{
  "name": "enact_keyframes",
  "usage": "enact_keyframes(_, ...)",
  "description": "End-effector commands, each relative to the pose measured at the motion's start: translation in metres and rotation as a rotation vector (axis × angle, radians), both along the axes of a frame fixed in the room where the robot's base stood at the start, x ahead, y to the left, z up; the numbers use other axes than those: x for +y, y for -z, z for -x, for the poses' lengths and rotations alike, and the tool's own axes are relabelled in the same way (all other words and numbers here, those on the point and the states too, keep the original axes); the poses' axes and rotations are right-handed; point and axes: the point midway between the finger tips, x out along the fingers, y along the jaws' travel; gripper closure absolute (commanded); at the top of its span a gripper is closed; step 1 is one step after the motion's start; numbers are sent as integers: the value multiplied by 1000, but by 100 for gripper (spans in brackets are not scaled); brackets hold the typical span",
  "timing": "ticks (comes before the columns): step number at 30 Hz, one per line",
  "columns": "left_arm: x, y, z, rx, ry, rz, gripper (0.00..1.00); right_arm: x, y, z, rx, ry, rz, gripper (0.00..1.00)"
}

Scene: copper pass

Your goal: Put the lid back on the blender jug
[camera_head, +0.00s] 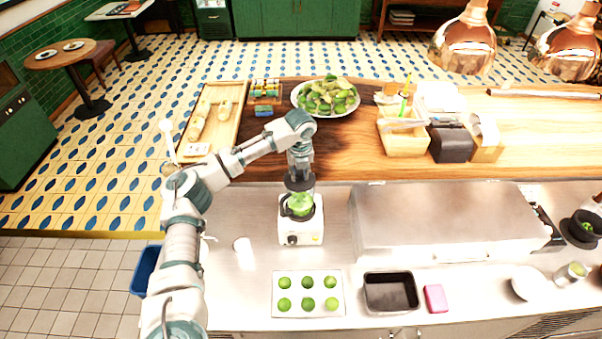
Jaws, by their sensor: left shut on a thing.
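The blender (301,233) has a white base and stands on the steel counter. Its clear jug (301,205) is upright on the base with green contents inside. My left gripper (300,176) points down directly above the jug, shut on the dark lid (299,185). The lid is at the jug's mouth; I cannot tell whether it touches the rim or is slightly above it. The gripper's fingers are small and partly hidden by its wrist. My right gripper is not in view.
A white tray with several limes (308,294) lies in front of the blender. A dark pan (390,292) and a pink block (435,298) are to its right. A large steel box (440,215) stands right of the blender.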

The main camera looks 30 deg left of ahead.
Motion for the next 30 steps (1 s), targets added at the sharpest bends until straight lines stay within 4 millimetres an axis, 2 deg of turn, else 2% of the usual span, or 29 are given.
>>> enact_keyframes(29, -3, 0, 0, 0, 0, -1, 100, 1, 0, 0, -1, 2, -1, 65)
enact_keyframes(30, -3, 0, 0, 0, 0, -1, 70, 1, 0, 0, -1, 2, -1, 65)
